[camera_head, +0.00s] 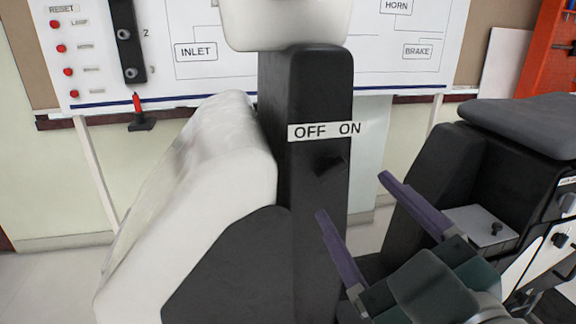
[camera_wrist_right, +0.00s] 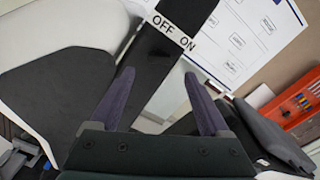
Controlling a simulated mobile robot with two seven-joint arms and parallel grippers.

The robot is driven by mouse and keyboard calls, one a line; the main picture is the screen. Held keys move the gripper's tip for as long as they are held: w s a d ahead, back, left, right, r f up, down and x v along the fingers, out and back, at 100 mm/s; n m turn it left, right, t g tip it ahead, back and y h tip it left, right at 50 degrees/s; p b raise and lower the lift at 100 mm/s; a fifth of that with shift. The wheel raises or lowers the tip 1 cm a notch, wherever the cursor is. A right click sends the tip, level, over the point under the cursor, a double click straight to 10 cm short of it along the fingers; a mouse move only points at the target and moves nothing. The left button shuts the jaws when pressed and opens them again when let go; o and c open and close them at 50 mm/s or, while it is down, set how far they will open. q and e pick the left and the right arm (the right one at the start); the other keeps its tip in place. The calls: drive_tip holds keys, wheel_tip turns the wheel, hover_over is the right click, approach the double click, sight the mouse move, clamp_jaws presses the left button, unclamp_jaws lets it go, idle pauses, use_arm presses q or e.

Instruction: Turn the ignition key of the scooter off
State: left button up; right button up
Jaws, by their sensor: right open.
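The scooter's black front column (camera_head: 306,85) carries a white OFF ON label (camera_head: 324,131); the label also shows in the wrist view (camera_wrist_right: 174,31). A small black ignition key (camera_head: 328,164) sticks out just below the label. It is dark on dark, so its exact angle is hard to tell. My right gripper (camera_head: 352,197) has purple fingers spread wide apart and nothing between them. It is below and to the right of the key, apart from it. My left gripper is not in view.
The white scooter shield (camera_head: 205,165) bulges left of the column. The grey seat (camera_head: 525,115) and black body are at the right. A whiteboard panel (camera_head: 215,55) with red buttons stands behind. An orange rack (camera_head: 552,55) is at the far right.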

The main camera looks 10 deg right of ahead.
sight(334, 173)
drive_tip(key=w, duration=0.6)
drive_tip(key=shift+a, duration=0.2)
drive_tip(key=shift+c, duration=0.3)
clamp_jaws()
